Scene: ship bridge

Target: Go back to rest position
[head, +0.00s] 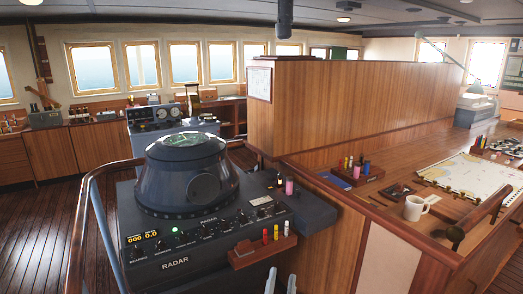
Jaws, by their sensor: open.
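My gripper (281,279) shows only as two pale grey fingertips at the bottom edge of the head view. The fingers are apart with nothing visible between them. They are in front of the right end of the radar console (180,238), below a small wooden holder (256,255) with red, yellow and white markers. The rest of the gripper and the arm are out of the picture.
A wooden partition (350,100) stands behind. On the chart table at right are a white mug (415,207), a chart (472,176) and a marker rack (352,178). A curved handrail (78,235) borders the console's left side. Open floor (38,230) lies farther left.

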